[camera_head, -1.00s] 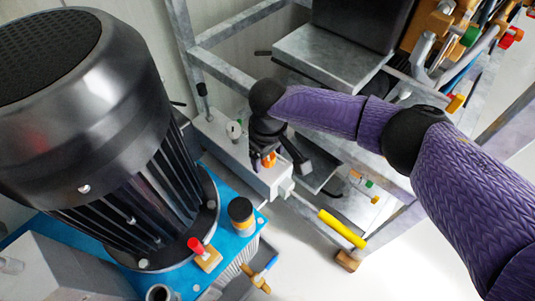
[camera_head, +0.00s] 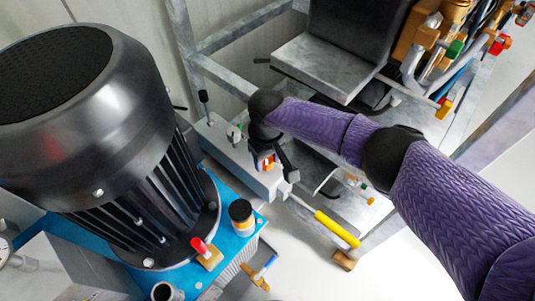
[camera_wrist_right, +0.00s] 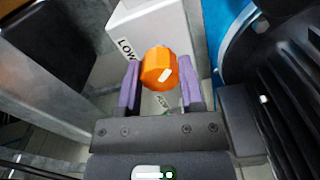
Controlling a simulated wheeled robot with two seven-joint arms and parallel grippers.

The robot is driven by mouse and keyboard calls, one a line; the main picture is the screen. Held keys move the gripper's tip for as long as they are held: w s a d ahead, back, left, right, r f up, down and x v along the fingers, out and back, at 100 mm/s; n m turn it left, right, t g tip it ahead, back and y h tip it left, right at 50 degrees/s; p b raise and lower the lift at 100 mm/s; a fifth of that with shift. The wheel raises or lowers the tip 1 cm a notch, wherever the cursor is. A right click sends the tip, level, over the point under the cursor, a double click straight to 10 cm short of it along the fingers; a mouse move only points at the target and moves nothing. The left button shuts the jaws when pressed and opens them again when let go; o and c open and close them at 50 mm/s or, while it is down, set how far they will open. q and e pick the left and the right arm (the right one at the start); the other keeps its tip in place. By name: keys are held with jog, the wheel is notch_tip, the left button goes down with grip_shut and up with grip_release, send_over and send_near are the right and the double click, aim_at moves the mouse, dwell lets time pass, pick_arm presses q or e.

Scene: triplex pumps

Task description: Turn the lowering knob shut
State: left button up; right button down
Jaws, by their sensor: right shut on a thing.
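The lowering knob (camera_wrist_right: 158,68) is orange with a pale mark on its face, and it stands on a light grey block with "LOW" lettering partly visible in the right wrist view. My right gripper (camera_wrist_right: 160,84) is shut on the knob, with one purple finger pad on each side. In the head view the orange knob (camera_head: 267,163) shows just under my right gripper (camera_head: 268,158), on the grey block (camera_head: 236,158). The gripper hides part of the knob and block there. My left gripper is not in view.
A large black motor (camera_head: 85,130) stands on a blue plate (camera_head: 236,247) at left. A yellow-handled lever (camera_head: 337,229) sticks out from the block's front end. A grey metal frame (camera_head: 235,38) with a shelf rises behind. A black filler cap (camera_head: 241,211) stands nearby.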

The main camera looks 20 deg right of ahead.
jog(key=shift+r+m+p, duration=0.25)
jog(key=shift+m+p, duration=0.5)
jog(key=shift+m, duration=0.15)
jog(key=m+p, duration=0.1)
jog(key=m, duration=0.1)
jog(key=shift+f+m, duration=0.15)
jog(key=shift+m, duration=0.25)
jog(key=m+p, duration=0.1)
jog(key=m, duration=0.2)
jog(key=shift+m, duration=0.3)
jog(key=m, duration=0.3)
jog(key=shift+m+p, duration=0.3)
jog(key=m, duration=1)
jog(key=shift+w, duration=0.1)
jog(key=m, duration=0.4)
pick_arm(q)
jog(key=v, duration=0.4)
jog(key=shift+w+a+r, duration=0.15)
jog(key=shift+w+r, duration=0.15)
pick_arm(e)
jog(key=shift+m, duration=0.3)
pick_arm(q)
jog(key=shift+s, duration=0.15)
